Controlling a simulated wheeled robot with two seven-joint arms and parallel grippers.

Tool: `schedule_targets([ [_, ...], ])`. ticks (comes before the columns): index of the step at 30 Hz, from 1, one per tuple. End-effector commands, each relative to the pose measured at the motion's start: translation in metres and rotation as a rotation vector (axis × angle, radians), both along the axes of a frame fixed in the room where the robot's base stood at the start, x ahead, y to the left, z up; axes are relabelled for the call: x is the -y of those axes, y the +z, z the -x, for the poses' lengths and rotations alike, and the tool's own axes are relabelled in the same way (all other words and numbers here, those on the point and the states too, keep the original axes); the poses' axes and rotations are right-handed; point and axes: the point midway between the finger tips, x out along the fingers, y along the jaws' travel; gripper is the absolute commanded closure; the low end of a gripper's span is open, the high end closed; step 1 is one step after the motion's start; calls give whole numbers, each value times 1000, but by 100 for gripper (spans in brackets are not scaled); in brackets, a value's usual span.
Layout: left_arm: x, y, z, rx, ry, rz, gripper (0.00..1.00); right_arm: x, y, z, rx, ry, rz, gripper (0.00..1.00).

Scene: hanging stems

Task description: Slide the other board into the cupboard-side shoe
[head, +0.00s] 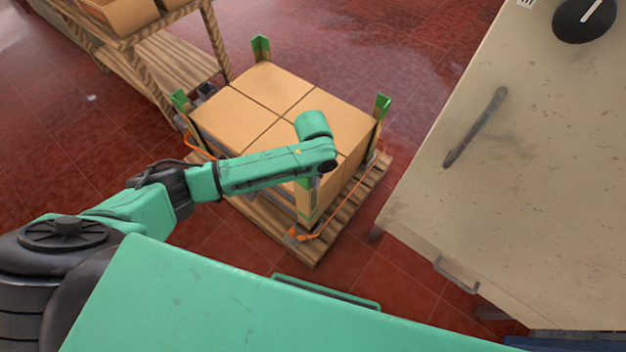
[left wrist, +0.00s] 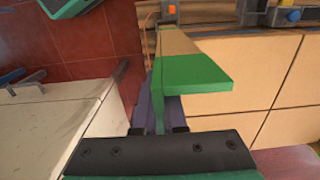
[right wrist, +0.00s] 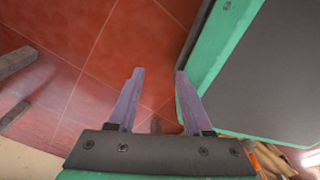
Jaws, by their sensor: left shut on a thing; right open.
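A corner board (left wrist: 195,75) with a green end and tan length stands beside the cartons in the left wrist view. My left gripper (left wrist: 163,112) is shut on this board. In the head view the board (head: 306,205) is at the near corner of the carton stack, partly behind my left wrist. Other green-tipped boards stand at the far corner (head: 260,47), left corner (head: 181,100) and right corner (head: 382,105). My right gripper (right wrist: 158,74) is open and empty above red floor. I cannot clearly make out the cupboard-side shoe; a grey and orange fitting (left wrist: 168,12) shows beyond the held board.
The cartons (head: 265,85) sit on a wooden pallet (head: 318,245) with an orange strap (head: 335,222) around its edge. A beige cupboard (head: 490,190) stands close on the right. A wooden rack (head: 165,65) is at upper left. Red floor is free between pallet and cupboard.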

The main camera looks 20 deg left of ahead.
Motion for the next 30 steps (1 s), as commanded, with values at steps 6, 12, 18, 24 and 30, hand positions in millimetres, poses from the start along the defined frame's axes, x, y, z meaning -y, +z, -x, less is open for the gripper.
schedule_targets([
  [6, 0, -27, 0, 0, 0, -1, 100, -1, -31, -4, -5, -4, 1, 50],
  [12, 0, -44, 0, -1, 1, 0, 100, -4, -36, -23, 4, -11, -1, 50],
  [18, 0, -64, 0, 0, 0, 0, 100, -10, -34, -46, 9, -21, -5, 50],
  [24, 0, -83, 0, -1, 1, 1, 100, -15, -30, -66, 12, -29, -8, 50],
  [30, 0, -89, 0, -1, 1, 1, 100, -17, -26, -75, 13, -34, -10, 50],
])
